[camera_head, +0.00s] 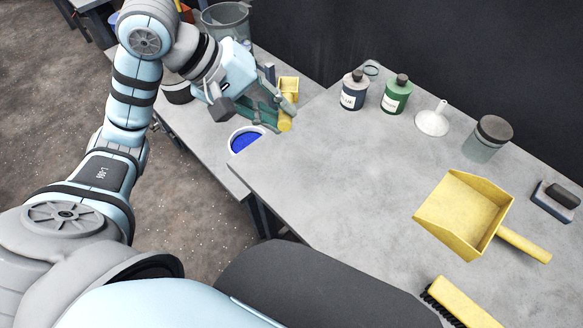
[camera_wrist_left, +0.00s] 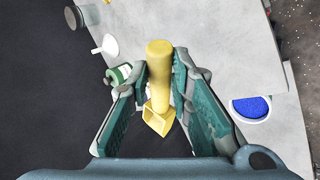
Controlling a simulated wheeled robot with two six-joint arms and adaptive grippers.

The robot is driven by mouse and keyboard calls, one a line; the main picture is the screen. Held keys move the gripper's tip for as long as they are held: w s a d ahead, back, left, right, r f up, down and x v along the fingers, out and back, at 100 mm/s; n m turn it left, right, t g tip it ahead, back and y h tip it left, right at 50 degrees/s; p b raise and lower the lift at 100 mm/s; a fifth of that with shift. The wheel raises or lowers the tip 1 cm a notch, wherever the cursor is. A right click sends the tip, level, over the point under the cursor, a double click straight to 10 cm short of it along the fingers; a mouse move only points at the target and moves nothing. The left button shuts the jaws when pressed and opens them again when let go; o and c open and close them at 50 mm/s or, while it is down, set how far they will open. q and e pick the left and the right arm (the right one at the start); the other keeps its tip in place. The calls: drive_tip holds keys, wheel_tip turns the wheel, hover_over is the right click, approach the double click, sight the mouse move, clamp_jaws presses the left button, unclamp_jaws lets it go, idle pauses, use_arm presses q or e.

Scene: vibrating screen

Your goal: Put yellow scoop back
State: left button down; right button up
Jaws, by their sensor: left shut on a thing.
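The small yellow scoop (camera_head: 288,86) is in my left gripper (camera_head: 283,112), above the back part of the left table in the head view. In the left wrist view the scoop's round handle (camera_wrist_left: 159,62) lies between the fingers of my left gripper (camera_wrist_left: 165,72), with its pointed bowl (camera_wrist_left: 158,120) toward the palm. The gripper is shut on the handle. I cannot tell whether the scoop touches anything below it. My right gripper is in neither view.
A white dish with blue contents (camera_head: 231,142) sits near the gripper. Blue and green bottles (camera_head: 396,96), a white funnel (camera_head: 433,122) and a jar (camera_head: 480,150) line the back. A yellow dustpan (camera_head: 458,207) and brush (camera_head: 462,304) lie at right. The table's middle is clear.

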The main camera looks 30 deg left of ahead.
use_arm(q)
drive_tip(key=f+b, duration=0.2)
drive_tip(key=f, duration=0.3)
drive_tip(key=f+b, duration=0.3)
drive_tip(key=f, duration=0.2)
drive_tip(key=a+f+b, duration=0.1)
drive_tip(key=f+b, duration=0.2)
drive_tip(key=f, duration=0.3)
drive_tip(key=shift+s, duration=0.4)
drive_tip(key=shift+s+a+f+b, duration=0.1)
drive_tip(key=shift+s+f+b, duration=0.05)
drive_tip(key=shift+f+b, duration=0.15)
drive_tip(key=f, duration=0.1)
drive_tip(key=f+b, duration=0.2)
drive_tip(key=f, duration=0.1)
drive_tip(key=shift+s, duration=0.3)
drive_tip(key=shift+w, duration=0.1)
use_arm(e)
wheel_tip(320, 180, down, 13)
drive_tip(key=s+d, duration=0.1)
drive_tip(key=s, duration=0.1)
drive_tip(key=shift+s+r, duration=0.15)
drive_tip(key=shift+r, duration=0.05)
